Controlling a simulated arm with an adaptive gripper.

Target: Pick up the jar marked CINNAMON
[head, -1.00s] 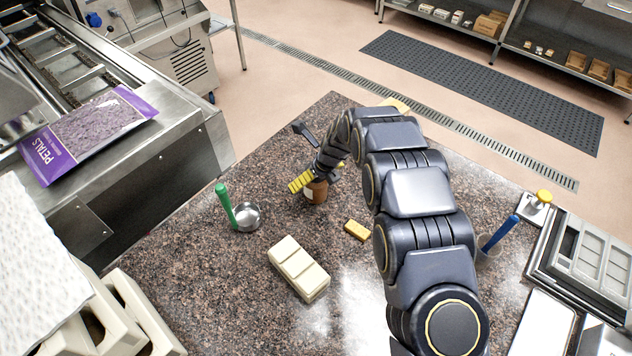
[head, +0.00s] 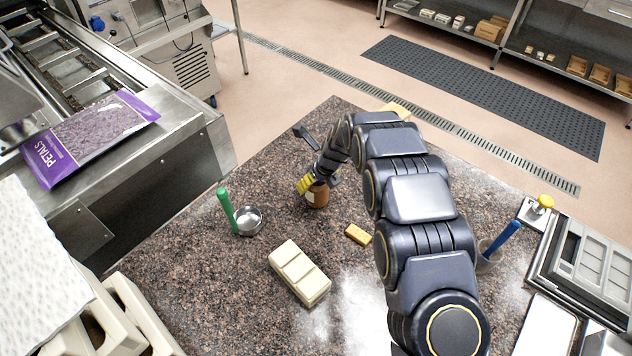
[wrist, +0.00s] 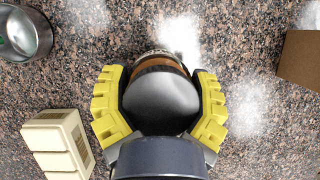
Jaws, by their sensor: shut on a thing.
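A brown jar with a pale label (head: 316,195) stands on the speckled stone counter in the head view. In the wrist view the jar (wrist: 160,100) sits between the yellow finger pads, its dark grey rounded lid facing the camera. My gripper (head: 308,184) is shut on the jar, with a pad on each side of it. The jar appears upright and at counter level; I cannot tell whether it is clear of the surface. The lettering on its label cannot be read in either view.
A steel scoop with a green handle (head: 228,208) lies left of the jar. A blue-handled tool (head: 500,240) stands at right. A purple PETALS bag (head: 90,137) rests on the machine at left.

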